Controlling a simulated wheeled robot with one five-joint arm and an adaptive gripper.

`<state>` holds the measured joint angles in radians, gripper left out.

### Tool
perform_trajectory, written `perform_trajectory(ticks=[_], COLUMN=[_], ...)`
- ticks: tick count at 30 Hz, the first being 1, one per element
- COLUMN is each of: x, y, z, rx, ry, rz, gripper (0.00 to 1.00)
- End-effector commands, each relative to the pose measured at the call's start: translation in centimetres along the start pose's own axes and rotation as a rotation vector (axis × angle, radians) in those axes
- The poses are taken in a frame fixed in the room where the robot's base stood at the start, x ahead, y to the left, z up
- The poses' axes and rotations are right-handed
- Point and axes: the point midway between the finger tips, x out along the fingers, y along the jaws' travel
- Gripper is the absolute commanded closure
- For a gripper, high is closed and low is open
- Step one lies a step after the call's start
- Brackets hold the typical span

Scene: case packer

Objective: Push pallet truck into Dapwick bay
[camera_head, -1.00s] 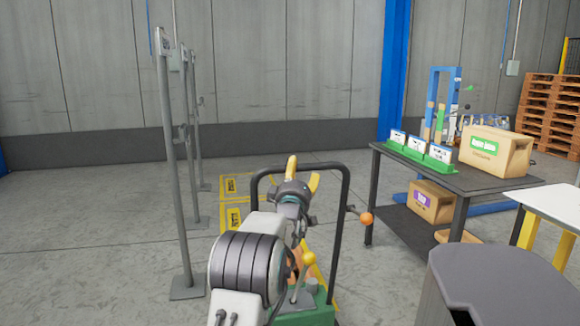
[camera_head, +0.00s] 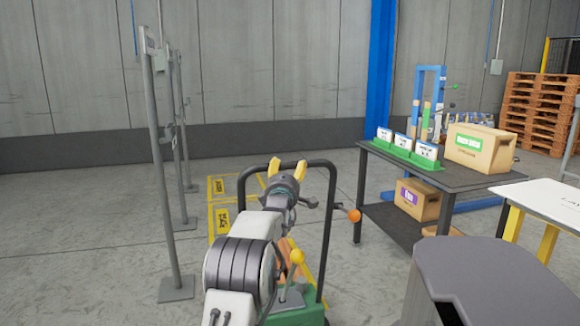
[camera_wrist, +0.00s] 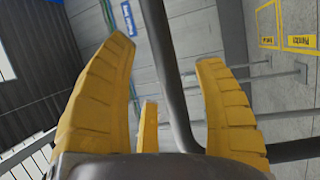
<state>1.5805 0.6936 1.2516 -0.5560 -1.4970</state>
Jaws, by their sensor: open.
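The pallet truck has a green base (camera_head: 300,312), a black tubular handle frame (camera_head: 331,215), an orange knob (camera_head: 354,215) and a yellow-knobbed lever (camera_head: 296,257). It stands in front of me, partly hidden by my arm. My gripper (camera_head: 286,170) is open at the top of the handle frame. In the wrist view, a dark handle bar (camera_wrist: 170,75) passes between the open yellow fingers of my gripper (camera_wrist: 165,52); I cannot tell whether they touch it. Yellow-outlined floor bays (camera_head: 222,220) lie beyond the truck, to the left. Their labels are too small to read surely.
Several grey posts (camera_head: 160,170) stand left of the bays. A dark table (camera_head: 465,181) with white cards and a cardboard box (camera_head: 480,150) stands to the right. A white table (camera_head: 545,197) is nearer. Stacked pallets (camera_head: 540,110) stand at the far right. Open floor lies behind the truck.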

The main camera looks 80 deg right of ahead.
Motion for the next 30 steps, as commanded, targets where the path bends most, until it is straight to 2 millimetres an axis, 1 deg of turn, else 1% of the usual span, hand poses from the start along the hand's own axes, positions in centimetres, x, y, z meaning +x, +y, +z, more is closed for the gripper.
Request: perform_trajectory(ticks=[3, 12, 21, 30], x=[1.2, 3.3, 4.2, 4.3], y=[0.1, 0.1, 0.1, 0.0], z=[0.0, 0.0, 0.0, 0.0], rx=[0.001, 0.001, 0.001, 0.001], ry=[0.0, 0.0, 0.0, 0.0], rz=[-0.001, 0.0, 0.0, -0.001], gripper=[0.37, 0.37, 0.37, 0.37])
